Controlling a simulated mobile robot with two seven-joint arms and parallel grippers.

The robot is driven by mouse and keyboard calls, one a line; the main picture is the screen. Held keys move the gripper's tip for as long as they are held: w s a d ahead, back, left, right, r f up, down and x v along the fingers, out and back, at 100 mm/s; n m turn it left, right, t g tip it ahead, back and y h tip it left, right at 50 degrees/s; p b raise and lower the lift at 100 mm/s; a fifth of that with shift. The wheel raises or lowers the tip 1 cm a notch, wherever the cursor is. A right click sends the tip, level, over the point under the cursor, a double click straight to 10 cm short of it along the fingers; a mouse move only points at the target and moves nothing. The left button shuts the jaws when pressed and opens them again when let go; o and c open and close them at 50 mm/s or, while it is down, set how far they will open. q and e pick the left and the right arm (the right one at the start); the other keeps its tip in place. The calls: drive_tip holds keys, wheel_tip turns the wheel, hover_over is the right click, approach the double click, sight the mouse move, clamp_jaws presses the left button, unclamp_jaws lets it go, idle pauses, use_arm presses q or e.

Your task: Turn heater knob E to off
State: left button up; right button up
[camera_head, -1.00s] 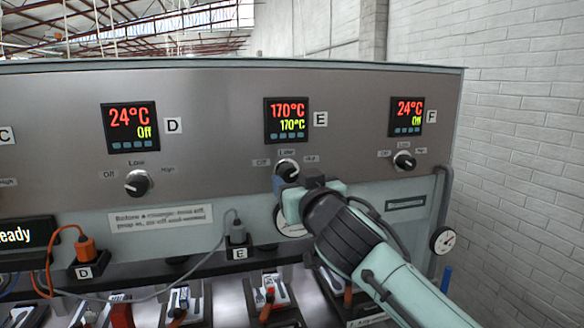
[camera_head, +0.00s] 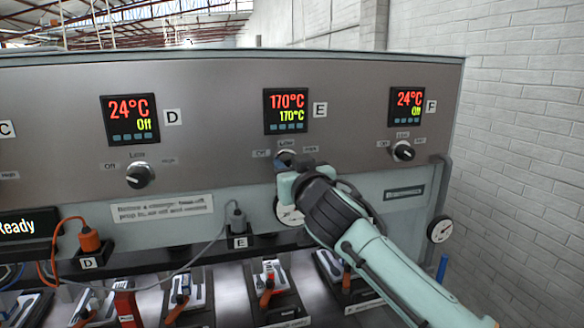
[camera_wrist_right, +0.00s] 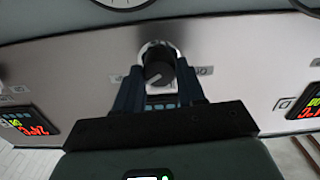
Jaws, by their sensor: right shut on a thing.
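Heater knob E (camera_head: 285,156) is on the grey panel under display E (camera_head: 286,111), which reads 170°C over 170°C. Labels Off, Low and High surround the knob. My right gripper (camera_head: 288,163) is at the knob from below right and covers most of it in the head view. In the right wrist view, knob E (camera_wrist_right: 158,72) is a dark dial with a white pointer mark, between the two fingers (camera_wrist_right: 158,85) of my right gripper, which is shut on it. My left gripper is not in view.
Knob D (camera_head: 139,175) and knob F (camera_head: 403,151) sit to either side, with displays reading 24°C Off. A gauge (camera_head: 289,217) is behind my right arm. A plug with a grey cable (camera_head: 237,218) and several orange-handled clamps are below.

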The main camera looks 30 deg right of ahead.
drive_tip(key=n, duration=0.5)
drive_tip(key=shift+n, duration=0.4)
drive_tip(key=n, duration=0.5)
drive_tip(key=shift+a+n, duration=0.1)
drive_tip(key=shift+n, duration=0.2)
use_arm(q)
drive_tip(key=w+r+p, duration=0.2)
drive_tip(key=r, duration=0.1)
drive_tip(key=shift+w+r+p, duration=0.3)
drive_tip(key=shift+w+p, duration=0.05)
drive_tip(key=shift+p, duration=0.05)
use_arm(e)
drive_tip(key=n, duration=1.2)
drive_tip(key=shift+f, duration=0.1)
drive_tip(key=shift+n, duration=0.4)
drive_tip(key=o, duration=1.1)
drive_tip(key=shift+c, duration=0.2)
